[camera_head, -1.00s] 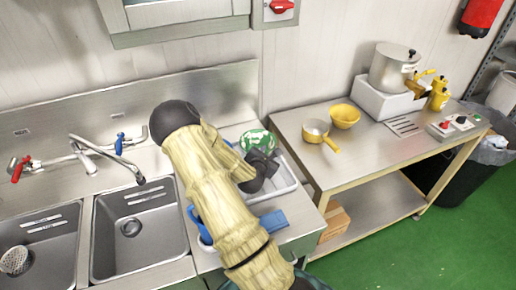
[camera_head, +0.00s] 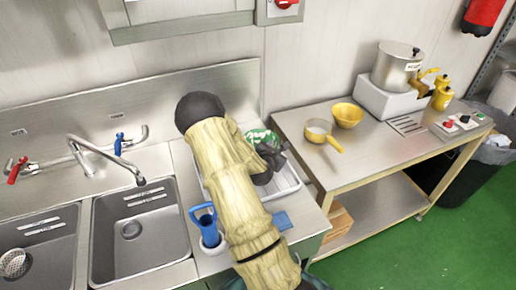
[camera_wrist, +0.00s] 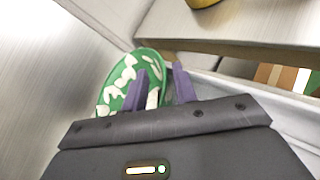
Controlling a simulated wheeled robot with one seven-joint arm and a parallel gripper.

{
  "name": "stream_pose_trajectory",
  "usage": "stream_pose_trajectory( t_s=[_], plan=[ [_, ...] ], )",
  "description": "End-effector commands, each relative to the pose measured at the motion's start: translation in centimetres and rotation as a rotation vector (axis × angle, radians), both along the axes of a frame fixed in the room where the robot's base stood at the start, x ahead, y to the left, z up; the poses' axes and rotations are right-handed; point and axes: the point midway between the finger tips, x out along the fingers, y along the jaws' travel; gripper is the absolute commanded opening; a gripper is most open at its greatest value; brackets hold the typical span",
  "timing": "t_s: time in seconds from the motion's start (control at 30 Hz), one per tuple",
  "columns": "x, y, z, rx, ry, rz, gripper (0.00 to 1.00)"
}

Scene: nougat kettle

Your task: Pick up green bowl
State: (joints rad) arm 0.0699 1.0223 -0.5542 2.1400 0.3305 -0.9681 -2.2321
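The green bowl (camera_head: 258,136) with white patches sits in the white tray (camera_head: 289,189) to the right of the sink, partly hidden by my arm and gripper. In the wrist view the bowl (camera_wrist: 117,82) is tilted, at the left of centre. My gripper (camera_wrist: 160,84) has its two purple fingers apart. The left finger overlaps the bowl and the right finger is just beyond its right edge, so the rim lies between them. Whether they touch it I cannot tell. In the head view my gripper (camera_head: 272,157) is dark and right at the bowl.
A blue utensil (camera_head: 206,224) stands in a holder left of my arm, and a blue item (camera_head: 281,221) lies right of it. A steel table (camera_head: 375,146) to the right holds a yellow pan (camera_head: 319,131), a yellow bowl (camera_head: 347,115) and a pot (camera_head: 396,66). Sink basins (camera_head: 130,230) are left.

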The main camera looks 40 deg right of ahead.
Motion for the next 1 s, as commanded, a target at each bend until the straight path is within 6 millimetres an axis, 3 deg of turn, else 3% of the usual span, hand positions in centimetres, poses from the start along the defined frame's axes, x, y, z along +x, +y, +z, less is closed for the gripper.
stream_pose_trajectory(
  t_s=[0.1,0.23,0.27,0.77,1.0],
  plan=[
    [-0.1,-0.2,0.0,0.0,0.0,-0.005,0.28],
    [0.0,0.0,0.0,-0.001,0.001,0.0,0.03],
    [0.0,0.1,0.0,0.0,0.001,0.002,0.0],
    [0.3,0.5,0.2,0.0,0.001,0.01,0.0],
    [0.3,0.4,2.8,0.0,-0.004,0.007,0.0]
  ],
)
